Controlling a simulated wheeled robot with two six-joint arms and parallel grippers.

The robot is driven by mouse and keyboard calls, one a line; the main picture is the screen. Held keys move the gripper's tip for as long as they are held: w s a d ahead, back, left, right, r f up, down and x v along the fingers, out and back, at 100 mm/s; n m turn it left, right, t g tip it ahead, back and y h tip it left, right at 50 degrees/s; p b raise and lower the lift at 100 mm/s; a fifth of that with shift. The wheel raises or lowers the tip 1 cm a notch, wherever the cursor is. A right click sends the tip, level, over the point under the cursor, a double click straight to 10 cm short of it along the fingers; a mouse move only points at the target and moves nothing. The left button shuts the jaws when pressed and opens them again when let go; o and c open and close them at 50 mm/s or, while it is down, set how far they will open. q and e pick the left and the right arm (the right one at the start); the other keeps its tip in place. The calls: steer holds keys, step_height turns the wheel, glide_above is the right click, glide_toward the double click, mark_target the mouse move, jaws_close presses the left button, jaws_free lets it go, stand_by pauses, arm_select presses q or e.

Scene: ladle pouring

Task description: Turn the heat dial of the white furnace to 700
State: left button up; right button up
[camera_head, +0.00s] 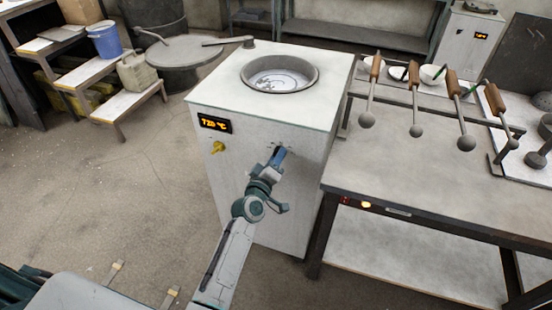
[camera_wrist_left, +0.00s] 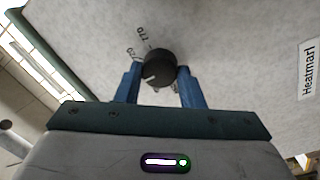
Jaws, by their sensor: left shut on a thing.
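The white furnace (camera_head: 268,185) stands in the middle of the head view. Its orange display (camera_head: 214,124) appears to read 720 °C. The heat dial (camera_wrist_left: 160,70) is a round black knob with a white pointer line, which points to the lower left in the left wrist view. My left gripper (camera_head: 281,153) is at the furnace's front, its blue fingers on either side of the dial and shut on it. Printed marks beside the dial include 770 and a partly hidden number ending in 20. The head view hides the dial behind the gripper. My right gripper is out of view.
A yellow knob (camera_head: 217,147) sits below the display. A metal table (camera_head: 400,165) with several hanging ladles (camera_head: 416,130) stands close at the right. A round grey lidded vessel (camera_head: 180,52) is behind left. Open floor (camera_head: 130,190) lies left of the furnace.

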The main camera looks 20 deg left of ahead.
arm_select(q)
steer(key=o, duration=0.9)
steer(key=shift+o, duration=0.5)
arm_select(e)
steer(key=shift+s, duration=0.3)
arm_select(q)
steer(key=shift+s, duration=0.1)
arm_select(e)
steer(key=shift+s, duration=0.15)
arm_select(q)
steer(key=s+b, duration=0.1)
steer(key=s, duration=0.9)
steer(key=shift+s+a+f+b, duration=0.3)
steer(key=shift+a, duration=0.1)
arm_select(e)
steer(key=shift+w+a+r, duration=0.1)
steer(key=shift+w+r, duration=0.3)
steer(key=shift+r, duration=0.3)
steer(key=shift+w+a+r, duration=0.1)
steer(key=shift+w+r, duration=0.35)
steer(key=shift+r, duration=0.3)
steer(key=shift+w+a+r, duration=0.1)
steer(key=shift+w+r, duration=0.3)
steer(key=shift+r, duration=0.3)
